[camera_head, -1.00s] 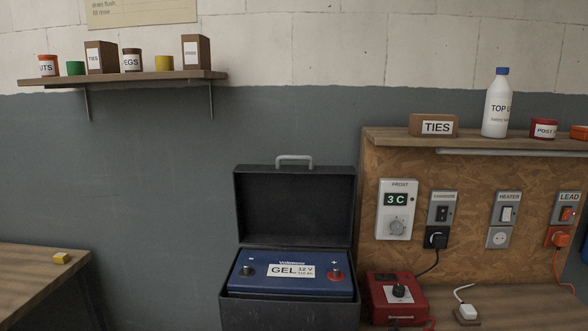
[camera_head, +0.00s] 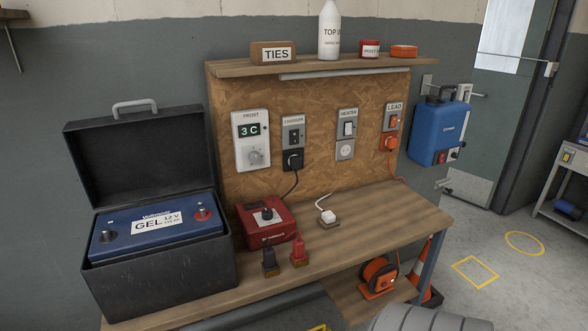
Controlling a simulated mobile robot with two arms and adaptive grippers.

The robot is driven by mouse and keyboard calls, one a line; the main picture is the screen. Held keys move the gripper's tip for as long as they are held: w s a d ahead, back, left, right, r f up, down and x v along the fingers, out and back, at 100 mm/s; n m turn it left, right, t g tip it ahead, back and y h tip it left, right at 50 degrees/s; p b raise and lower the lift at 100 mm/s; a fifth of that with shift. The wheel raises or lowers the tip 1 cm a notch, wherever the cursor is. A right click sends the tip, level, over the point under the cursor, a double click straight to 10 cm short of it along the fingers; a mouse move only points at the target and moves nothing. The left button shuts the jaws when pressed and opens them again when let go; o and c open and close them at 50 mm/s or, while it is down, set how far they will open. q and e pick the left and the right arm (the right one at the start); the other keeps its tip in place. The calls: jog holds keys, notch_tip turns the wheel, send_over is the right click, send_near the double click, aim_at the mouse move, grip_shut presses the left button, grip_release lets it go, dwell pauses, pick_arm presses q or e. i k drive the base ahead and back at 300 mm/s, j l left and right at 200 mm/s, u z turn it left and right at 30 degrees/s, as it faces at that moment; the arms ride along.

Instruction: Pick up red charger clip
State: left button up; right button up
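The red charger clip (camera_head: 299,252) stands on a small brown block on the workbench top, near its front edge. A black clip (camera_head: 269,261) stands on a similar block just to its left. The red charger box (camera_head: 268,222) sits right behind both clips. The blue gel battery (camera_head: 157,228) is in an open black case to the left, with a black terminal at its left and a red one at its right. Neither of my grippers is in view.
The wooden workbench (camera_head: 385,218) has clear room right of the clips. A white plug (camera_head: 328,217) stands behind them. A shelf (camera_head: 236,68) overhangs the back panel. An orange cable reel (camera_head: 378,276) is below the bench. The floor at right is open.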

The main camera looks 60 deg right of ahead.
aim_at(299, 258)
jog(key=z, duration=1.8)
